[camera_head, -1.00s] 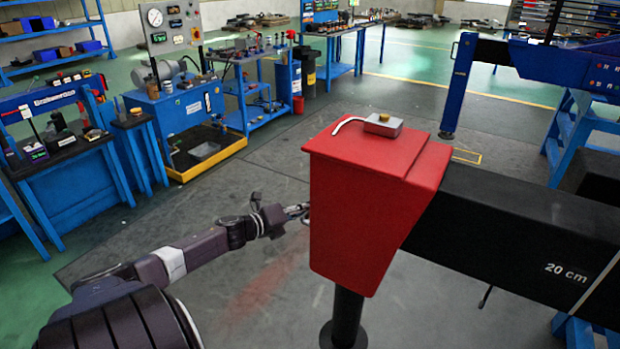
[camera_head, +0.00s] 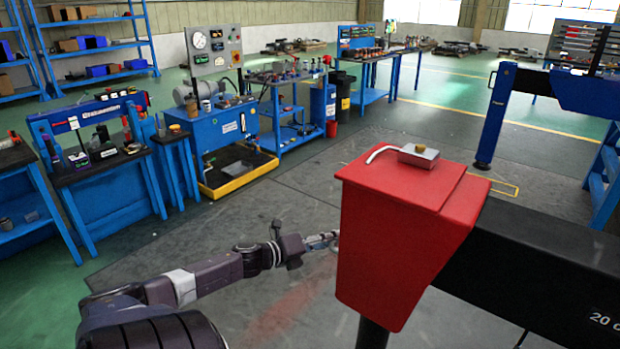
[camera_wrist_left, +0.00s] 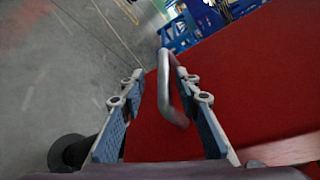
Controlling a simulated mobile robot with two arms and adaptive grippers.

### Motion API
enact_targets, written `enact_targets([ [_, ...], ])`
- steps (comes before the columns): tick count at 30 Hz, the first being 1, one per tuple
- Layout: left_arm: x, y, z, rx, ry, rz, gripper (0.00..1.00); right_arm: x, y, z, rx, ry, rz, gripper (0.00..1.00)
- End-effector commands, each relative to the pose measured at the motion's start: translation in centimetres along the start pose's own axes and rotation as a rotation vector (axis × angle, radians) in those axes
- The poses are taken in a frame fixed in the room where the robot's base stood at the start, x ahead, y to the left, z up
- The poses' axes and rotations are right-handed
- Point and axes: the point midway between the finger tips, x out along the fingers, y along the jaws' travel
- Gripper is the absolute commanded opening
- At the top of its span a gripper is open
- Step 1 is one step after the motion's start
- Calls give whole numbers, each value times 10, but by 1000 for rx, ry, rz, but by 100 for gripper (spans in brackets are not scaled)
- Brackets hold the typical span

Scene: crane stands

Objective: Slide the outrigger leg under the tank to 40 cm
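The outrigger leg is a black beam (camera_head: 545,262) with a red end box (camera_head: 400,245) and a black post (camera_head: 371,335) below it. A "20 c…" mark shows at the right picture edge, cut off. My left gripper (camera_head: 325,240) is at the left side of the red box. In the left wrist view a grey bar handle (camera_wrist_left: 173,95) stands out from the red face, between the two fingers of my left gripper (camera_wrist_left: 153,68). The fingers are apart, with a gap on the left; the handle is close to the right finger. My right gripper is not in view.
Blue workbenches (camera_head: 105,180) stand at the left, a blue support leg (camera_head: 494,115) at the back right. The floor left of the red box is clear.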

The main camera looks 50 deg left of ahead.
Motion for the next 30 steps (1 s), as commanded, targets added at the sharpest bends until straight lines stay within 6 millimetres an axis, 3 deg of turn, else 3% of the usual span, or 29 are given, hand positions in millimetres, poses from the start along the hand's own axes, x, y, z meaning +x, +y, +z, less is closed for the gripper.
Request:
enact_targets([
  [15, -69, 2, -3, -2, 4, 3, 30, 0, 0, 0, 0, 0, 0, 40],
  [21, -80, 2, -3, -2, 4, 2, 30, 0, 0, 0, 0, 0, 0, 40],
  [30, -82, 1, -2, -1, 4, 1, 30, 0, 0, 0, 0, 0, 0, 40],
])
